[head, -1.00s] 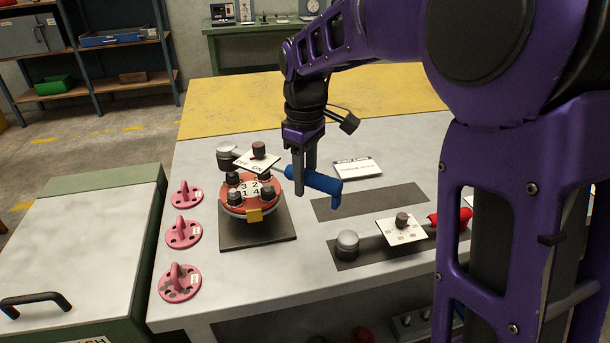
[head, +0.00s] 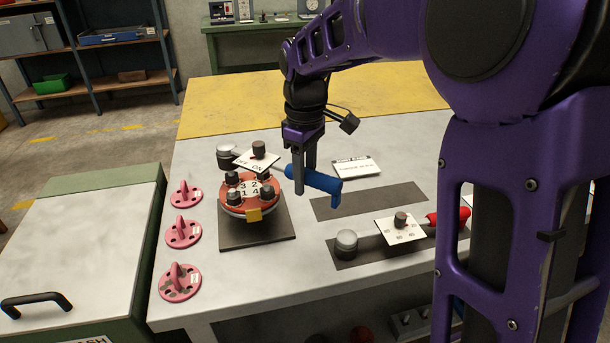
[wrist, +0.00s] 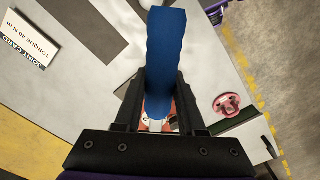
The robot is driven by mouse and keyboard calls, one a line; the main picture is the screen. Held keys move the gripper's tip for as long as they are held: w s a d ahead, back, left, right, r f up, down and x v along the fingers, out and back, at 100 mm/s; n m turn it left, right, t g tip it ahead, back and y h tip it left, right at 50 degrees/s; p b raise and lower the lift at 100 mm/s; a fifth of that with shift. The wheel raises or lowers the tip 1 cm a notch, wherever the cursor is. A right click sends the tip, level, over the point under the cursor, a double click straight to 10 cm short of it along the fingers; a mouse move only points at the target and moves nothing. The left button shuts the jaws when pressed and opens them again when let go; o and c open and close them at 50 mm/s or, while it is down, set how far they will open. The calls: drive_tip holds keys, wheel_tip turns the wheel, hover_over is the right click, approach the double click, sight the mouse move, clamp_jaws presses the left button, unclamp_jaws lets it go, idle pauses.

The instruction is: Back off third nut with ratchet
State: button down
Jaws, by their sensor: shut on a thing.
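The ratchet's blue handle (head: 313,181) is held in my gripper (head: 304,184), whose fingers point down around it. In the wrist view the blue handle (wrist: 166,55) runs between the two fingers. The ratchet's grey head (head: 227,153) is at the far left of the tool, just behind the nut by number 3 (head: 232,178); I cannot tell whether it is seated on a nut. A white OFF/ON card (head: 256,163) with a dark knob sits on the ratchet and partly covers the red flanged spool (head: 263,207). Nuts stand by numbers 1 and 4.
The spool stands on a dark plate (head: 240,238). Pink flanges (head: 184,232) line the bench's left edge. A red-handled wrench (head: 445,217) with a dial card lies on a dark strip at right. A joint card (head: 357,167) lies behind another, empty strip (head: 385,200).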

drive_tip(key=shift+f+b, duration=1.25)
drive_tip(key=shift+f, duration=1)
drive_tip(key=shift+w, duration=0.1)
drive_tip(key=shift+w+d+n+p, duration=0.3)
drive_tip(key=shift+w+n+p, duration=0.15)
drive_tip(key=shift+w, duration=0.2)
drive_tip(key=shift+w+d+n+p, duration=0.35)
drive_tip(key=shift+w+p, duration=0.1)
drive_tip(key=shift+w, duration=0.15)
drive_tip(key=shift+w+d+n+p, duration=0.25)
drive_tip(key=shift+w+n+p, duration=0.2)
drive_tip(key=shift+w, duration=0.2)
